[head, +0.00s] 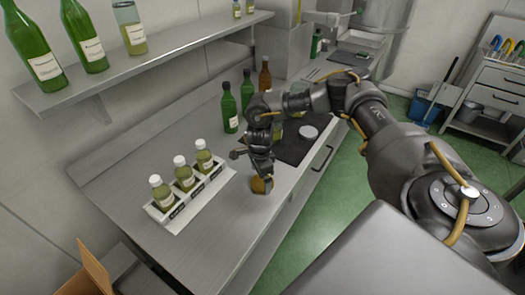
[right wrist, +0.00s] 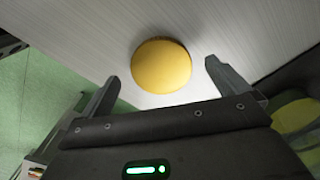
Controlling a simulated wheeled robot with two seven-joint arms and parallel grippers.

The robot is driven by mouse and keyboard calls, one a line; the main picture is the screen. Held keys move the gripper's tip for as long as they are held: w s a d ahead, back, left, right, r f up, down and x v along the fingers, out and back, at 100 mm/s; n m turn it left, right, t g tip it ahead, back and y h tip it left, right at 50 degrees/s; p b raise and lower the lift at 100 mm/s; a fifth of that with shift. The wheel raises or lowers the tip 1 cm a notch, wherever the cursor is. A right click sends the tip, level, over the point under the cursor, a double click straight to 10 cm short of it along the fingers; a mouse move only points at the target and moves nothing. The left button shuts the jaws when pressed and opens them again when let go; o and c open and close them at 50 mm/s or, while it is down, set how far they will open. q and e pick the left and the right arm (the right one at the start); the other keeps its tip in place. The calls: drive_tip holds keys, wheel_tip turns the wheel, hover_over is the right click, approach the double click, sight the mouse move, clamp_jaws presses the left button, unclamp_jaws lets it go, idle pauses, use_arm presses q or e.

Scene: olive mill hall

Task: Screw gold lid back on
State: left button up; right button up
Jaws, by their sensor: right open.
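The gold lid (head: 258,186) lies on the steel counter near its front edge, partly hidden by my right gripper (head: 264,178) in the head view. In the right wrist view the lid (right wrist: 161,66) is a round yellow disc between the two spread fingers of my right gripper (right wrist: 162,72). Clear gaps show on both sides, so the gripper is open and empty. A yellow-green container (right wrist: 296,118) shows partly at the right edge of the wrist view; I cannot tell whether it is a jar. My left gripper is not in view.
A white rack (head: 204,203) holds three white-capped bottles left of the gripper. Green bottles (head: 229,108) and a brown bottle (head: 265,75) stand behind it. A dark mat (head: 292,152) bears a pale round disc (head: 309,132). A bottle shelf (head: 150,62) runs above.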

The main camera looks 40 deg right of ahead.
sight(262, 183)
drive_tip(key=shift+f, duration=1.1)
drive_tip(key=shift+c, duration=0.3)
drive_tip(key=c, duration=1)
